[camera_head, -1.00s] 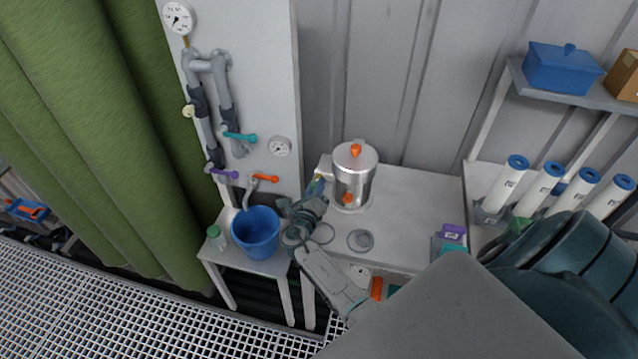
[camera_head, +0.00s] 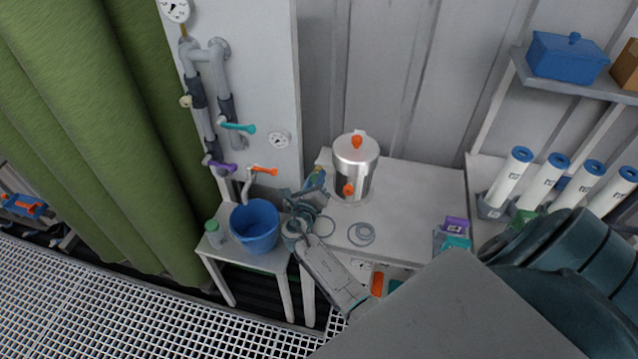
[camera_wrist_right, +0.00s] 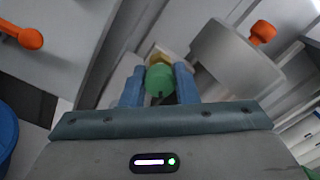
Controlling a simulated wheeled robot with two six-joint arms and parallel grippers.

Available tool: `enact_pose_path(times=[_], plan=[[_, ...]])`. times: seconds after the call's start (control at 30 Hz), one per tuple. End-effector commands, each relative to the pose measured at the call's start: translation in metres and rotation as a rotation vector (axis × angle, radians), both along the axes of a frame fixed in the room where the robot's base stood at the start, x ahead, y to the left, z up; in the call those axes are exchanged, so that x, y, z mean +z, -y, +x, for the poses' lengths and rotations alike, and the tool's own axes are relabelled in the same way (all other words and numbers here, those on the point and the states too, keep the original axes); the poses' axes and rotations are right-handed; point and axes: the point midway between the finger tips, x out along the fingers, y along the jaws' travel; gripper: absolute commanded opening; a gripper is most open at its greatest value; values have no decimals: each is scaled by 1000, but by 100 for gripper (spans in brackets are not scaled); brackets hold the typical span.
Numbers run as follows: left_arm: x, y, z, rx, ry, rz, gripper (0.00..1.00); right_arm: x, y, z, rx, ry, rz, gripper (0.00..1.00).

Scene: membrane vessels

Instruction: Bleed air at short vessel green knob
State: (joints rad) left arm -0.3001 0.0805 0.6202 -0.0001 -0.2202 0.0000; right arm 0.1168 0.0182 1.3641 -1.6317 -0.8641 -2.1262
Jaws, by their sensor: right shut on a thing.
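The short vessel (camera_head: 353,177) is a steel pot-like cylinder with an orange knob on its lid, standing on the white bench. The green knob (camera_wrist_right: 159,84) shows in the right wrist view between the two blue fingers of my right gripper (camera_wrist_right: 158,90). A yellowish fitting sits just behind the knob. The fingers are shut on the knob from both sides. In the head view my right gripper (camera_head: 316,182) is at the vessel's left side, and the green knob cannot be made out there. My left gripper is not in view.
A blue bucket (camera_head: 255,226) and a green-capped bottle (camera_head: 214,233) stand on a low table at the left. Wall pipes carry a teal, a purple and an orange lever (camera_head: 263,170). Blue-capped white tubes (camera_head: 543,184) stand at the right.

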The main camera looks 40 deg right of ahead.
Motion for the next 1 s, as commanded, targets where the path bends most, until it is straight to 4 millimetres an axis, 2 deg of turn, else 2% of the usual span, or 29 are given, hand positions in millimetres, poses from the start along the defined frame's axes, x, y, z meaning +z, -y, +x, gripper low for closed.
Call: enact_pose_path(times=[0.2, 0.43, 0.67, 0.97, 1.0], plan=[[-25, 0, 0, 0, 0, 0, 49, -6, 0, 0, 1, 180, 156, 7], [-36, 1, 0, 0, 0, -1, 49, -3, 0, 0, 1, 310, 267, 7], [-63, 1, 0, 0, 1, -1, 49, -5, 0, 0, 1, 514, 441, 7], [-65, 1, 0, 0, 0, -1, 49, 0, 0, 0, 1, 575, 494, 7], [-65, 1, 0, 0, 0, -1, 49, 0, 0, 0, 1, 575, 494, 29]])
